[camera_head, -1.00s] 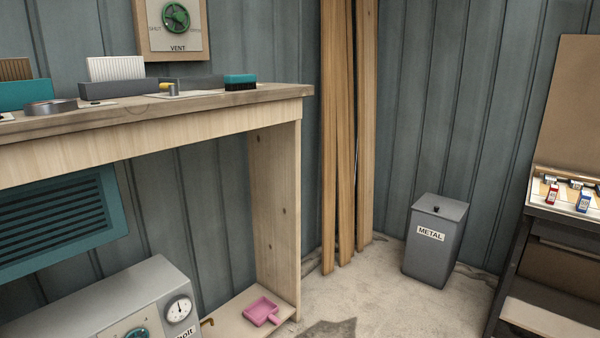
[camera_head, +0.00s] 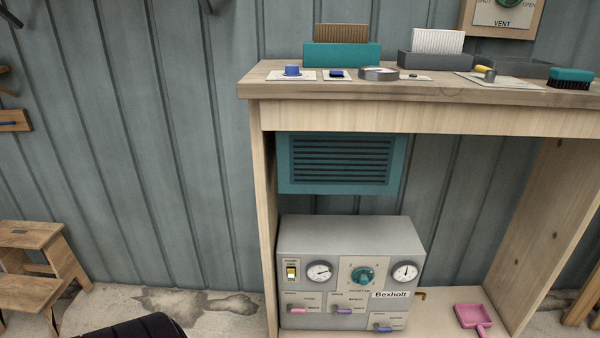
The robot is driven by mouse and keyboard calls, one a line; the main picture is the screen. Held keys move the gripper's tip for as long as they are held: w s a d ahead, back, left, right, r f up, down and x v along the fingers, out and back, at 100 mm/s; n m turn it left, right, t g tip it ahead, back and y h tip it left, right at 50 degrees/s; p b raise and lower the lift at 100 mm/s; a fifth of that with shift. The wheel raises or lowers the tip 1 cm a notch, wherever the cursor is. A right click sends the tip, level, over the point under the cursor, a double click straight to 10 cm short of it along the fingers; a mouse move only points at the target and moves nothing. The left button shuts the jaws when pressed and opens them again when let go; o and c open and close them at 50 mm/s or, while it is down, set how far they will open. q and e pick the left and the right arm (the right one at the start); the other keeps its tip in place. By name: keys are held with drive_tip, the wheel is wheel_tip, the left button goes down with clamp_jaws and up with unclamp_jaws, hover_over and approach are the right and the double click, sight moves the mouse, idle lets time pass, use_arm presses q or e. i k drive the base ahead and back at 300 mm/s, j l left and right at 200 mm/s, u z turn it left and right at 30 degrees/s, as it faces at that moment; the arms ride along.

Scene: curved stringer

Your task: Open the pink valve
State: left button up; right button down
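The grey Bexholt machine (camera_head: 340,235) stands on the low shelf under the workbench. The pink valve (camera_head: 298,311) is a small pink lever at the lower left of its front panel, lying roughly horizontal. The small lettering beside it is too blurred to read surely, so I cannot tell whether it is open or closed. A purple lever (camera_head: 344,311) is to its right, and a blue lever (camera_head: 383,329) is lower right.
Two gauges, a yellow-lit switch (camera_head: 291,270) and a teal dial (camera_head: 363,275) sit above the levers. The wooden bench top (camera_head: 350,92) overhangs the machine. A pink dustpan (camera_head: 473,317) lies to the right. A wooden step stool (camera_head: 35,262) stands at left.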

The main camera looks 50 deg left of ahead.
sight(290, 309)
drive_tip(key=u, duration=1.55)
drive_tip(key=l, duration=0.15)
